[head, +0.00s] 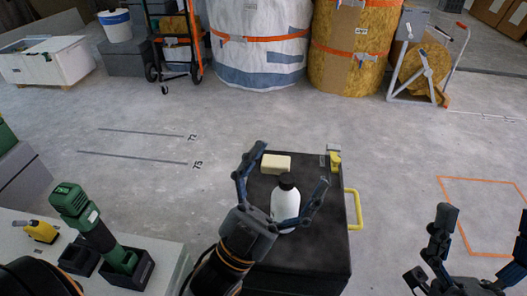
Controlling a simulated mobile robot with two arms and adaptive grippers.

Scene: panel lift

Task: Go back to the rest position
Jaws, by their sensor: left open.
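My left gripper (289,168) is open over a dark cart top (330,240), its fingers spread wide. A white bottle with a black cap (286,204) stands upright and shows between those fingers; I cannot tell whether they touch it. My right gripper (484,225) is at the lower right, over the floor, with its fingers wide apart and nothing between them. Its lower part is cut off by the frame edge.
The cart also carries a cream block (276,164) and a yellow item (335,160); its yellow handle (354,209) sticks out right. A white bench (150,270) at lower left holds a green tool (98,230). Large wrapped rolls (258,45) stand behind. Floor between is clear.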

